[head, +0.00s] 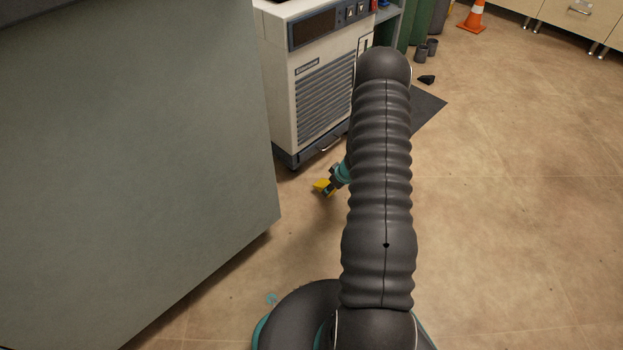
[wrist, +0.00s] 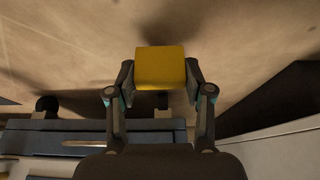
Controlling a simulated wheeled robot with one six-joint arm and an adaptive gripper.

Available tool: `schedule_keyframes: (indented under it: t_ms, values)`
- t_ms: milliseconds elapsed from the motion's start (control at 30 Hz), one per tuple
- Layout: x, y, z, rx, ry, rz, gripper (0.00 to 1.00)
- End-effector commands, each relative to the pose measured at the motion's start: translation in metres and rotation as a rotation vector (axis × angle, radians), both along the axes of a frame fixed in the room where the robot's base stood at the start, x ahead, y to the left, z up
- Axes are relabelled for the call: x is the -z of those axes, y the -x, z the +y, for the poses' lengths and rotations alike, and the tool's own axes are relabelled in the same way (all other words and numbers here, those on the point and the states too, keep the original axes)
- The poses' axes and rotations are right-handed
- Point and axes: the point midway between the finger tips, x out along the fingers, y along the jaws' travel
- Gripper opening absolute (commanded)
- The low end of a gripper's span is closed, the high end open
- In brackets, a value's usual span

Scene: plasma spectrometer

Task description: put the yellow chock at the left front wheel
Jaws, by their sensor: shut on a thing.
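The yellow chock (head: 321,185) is held low over the floor, in front of the white cabinet unit (head: 310,85) at its lower front edge. My gripper (head: 329,184) is partly hidden behind my arm in the head view. In the wrist view, my gripper (wrist: 160,80) is shut on the yellow chock (wrist: 160,66), with one finger on each side. A dark round wheel (wrist: 47,103) shows at the unit's lower edge in the wrist view. In the head view, a dark caster (head: 291,164) shows under the unit's near left corner. The chock is apart from both.
A large grey-green block (head: 130,150) fills the left side of the head view, close to the unit. A dark mat (head: 428,108) lies right of the unit. A small black object (head: 427,79) and an orange cone (head: 474,17) stand farther back. Floor on the right is clear.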

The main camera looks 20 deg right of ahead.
Motion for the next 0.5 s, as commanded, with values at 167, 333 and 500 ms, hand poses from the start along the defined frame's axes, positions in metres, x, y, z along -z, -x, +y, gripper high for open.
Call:
schedule_keyframes:
  t_ms: [167, 333, 500]
  values:
    - [0.000, -0.038, 0.015, -0.005, 0.001, -0.003, 0.07]
    - [0.000, -0.067, 0.026, -0.006, 0.002, -0.001, 0.07]
    - [-0.002, -0.089, 0.033, -0.002, 0.001, 0.000, 0.07]
